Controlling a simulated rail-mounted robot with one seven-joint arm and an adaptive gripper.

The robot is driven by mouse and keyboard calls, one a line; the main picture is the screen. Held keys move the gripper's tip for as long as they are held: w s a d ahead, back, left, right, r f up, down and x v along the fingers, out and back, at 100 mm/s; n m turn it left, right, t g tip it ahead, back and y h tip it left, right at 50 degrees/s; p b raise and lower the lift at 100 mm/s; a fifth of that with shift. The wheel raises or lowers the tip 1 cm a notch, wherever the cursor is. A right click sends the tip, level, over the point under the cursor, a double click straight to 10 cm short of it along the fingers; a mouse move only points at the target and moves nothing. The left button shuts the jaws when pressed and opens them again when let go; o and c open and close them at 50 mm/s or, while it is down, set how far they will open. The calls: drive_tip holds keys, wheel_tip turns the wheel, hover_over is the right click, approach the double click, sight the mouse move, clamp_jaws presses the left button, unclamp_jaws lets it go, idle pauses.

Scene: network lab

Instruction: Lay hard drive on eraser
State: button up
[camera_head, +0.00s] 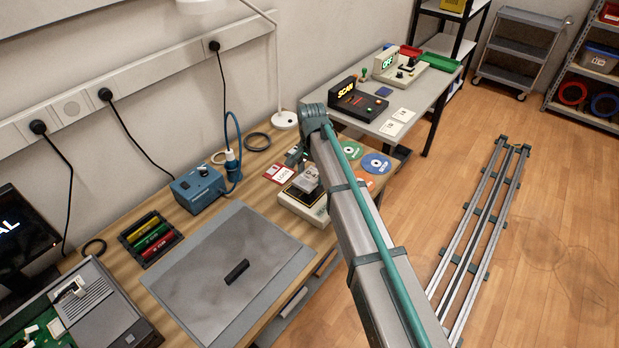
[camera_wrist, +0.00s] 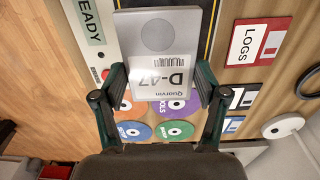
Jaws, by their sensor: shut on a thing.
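The hard drive (camera_wrist: 172,38) is a flat grey case labelled D-47, with a barcode and a round mark. My gripper (camera_wrist: 161,82) is shut on it by its two sides. In the head view the drive (camera_head: 308,179) is over the black top of a cream device (camera_head: 300,208), which I take for the eraser. In the wrist view this device (camera_wrist: 101,40) shows a READY sign and a red spot beside the drive. I cannot tell whether the drive touches the black top. In the head view my arm hides part of the device's right side.
A blue box (camera_head: 199,188) and a lamp base (camera_head: 285,119) stand nearby. A grey mat (camera_head: 190,290) holds a small black block (camera_head: 236,272). A second table (camera_head: 425,100) stands beyond.

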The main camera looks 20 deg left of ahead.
sight(309, 174)
drive_tip(key=shift+w+a+f, duration=0.2)
drive_tip(key=shift+f, duration=0.1)
drive_tip(key=f+p, duration=0.2)
drive_tip(key=f, duration=0.1)
drive_tip(key=shift+w+a+f, duration=0.15)
drive_tip(key=shift+a, duration=0.05)
drive_tip(key=shift+f, duration=0.2)
drive_tip(key=shift+f, duration=0.2)
drive_tip(key=o, duration=1.3)
drive_tip(key=shift+r, duration=0.1)
wheel_tip(309, 174, up, 12)
drive_tip(key=b, duration=0.3)
drive_tip(key=shift+r+b, duration=0.15)
drive_tip(key=shift+b, duration=0.2)
